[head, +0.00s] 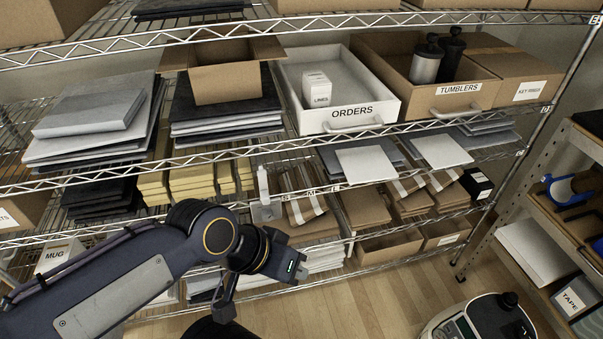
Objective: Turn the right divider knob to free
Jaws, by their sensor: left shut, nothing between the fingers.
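My left gripper (224,308) is in front of the lower shelves, its dark fingers pointing down. It is shut and empty. A pale grey upright piece with a small block at its foot (264,207) stands at the shelf edge just above and behind my left wrist. It may be a divider, but I cannot make out a knob on it or which way one is turned. No right divider knob can be told for certain. My right gripper is out of view.
The wire rack holds a white ORDERS drawer (352,113), a TUMBLERS box (458,95), flat stacks and folded cartons (365,207). A scale-like device (478,318) stands at the bottom right. A side shelf with a TAPE box (573,298) is at far right. Wooden floor lies between.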

